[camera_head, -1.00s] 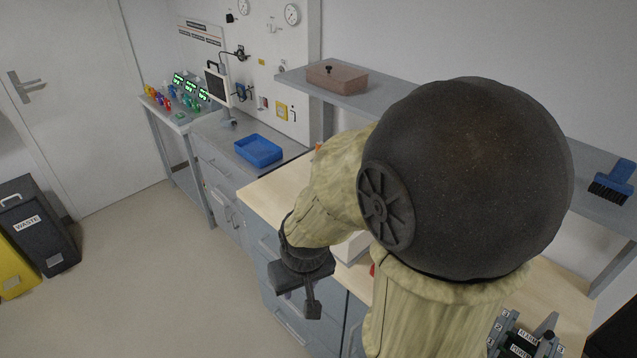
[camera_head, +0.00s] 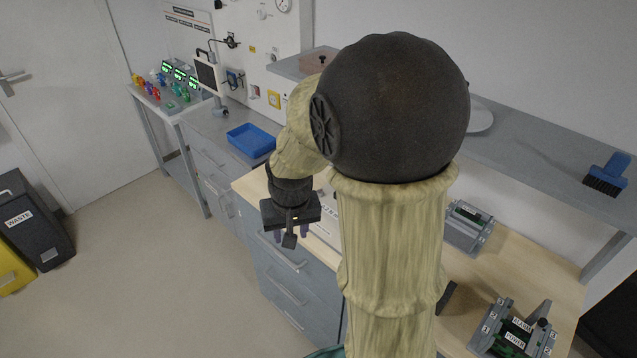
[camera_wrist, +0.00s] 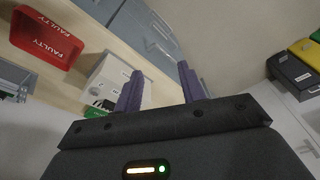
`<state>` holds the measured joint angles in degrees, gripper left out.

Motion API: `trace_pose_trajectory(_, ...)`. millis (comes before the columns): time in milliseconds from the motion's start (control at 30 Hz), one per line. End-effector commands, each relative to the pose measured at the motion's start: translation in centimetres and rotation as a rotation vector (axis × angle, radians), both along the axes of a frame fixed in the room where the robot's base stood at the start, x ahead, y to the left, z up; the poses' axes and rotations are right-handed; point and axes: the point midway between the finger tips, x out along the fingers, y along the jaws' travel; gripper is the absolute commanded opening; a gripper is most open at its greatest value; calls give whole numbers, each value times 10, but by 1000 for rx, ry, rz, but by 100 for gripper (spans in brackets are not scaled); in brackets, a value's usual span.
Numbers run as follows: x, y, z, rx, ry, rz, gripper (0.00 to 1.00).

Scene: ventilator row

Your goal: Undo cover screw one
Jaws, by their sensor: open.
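My gripper (camera_head: 291,236) is open and empty, over the front edge of the wooden bench in the head view. Its two purple fingers also show apart in the wrist view (camera_wrist: 161,88). A pale box (camera_head: 328,212) with lettering is partly hidden behind my arm; a pale box with small labels (camera_wrist: 112,76) shows left of the fingers in the wrist view. Grey and green units stand on the bench: one (camera_head: 467,226) behind my arm, and one marked ALARM and POWER (camera_head: 515,330) with numbered corners at the front right. I cannot make out cover screw one.
A red FAULTY tray (camera_wrist: 46,38) lies on the bench in the wrist view. A blue tray (camera_head: 251,140) sits on the grey counter. A shelf (camera_head: 540,150) with a blue brush (camera_head: 608,175) runs above the bench. Drawers (camera_head: 285,285) stand below; the left floor is open.

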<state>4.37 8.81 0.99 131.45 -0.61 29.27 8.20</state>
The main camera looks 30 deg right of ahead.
Motion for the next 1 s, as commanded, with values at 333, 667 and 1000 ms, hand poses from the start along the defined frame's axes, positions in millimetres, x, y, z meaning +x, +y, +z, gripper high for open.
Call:
trace_pose_trajectory(333,108,-66,49,40,80,-350,40)
trace_pose_trajectory(667,177,-139,74,74,148,-673,40)
trace_pose_trajectory(1000,190,-163,77,83,170,-777,40)
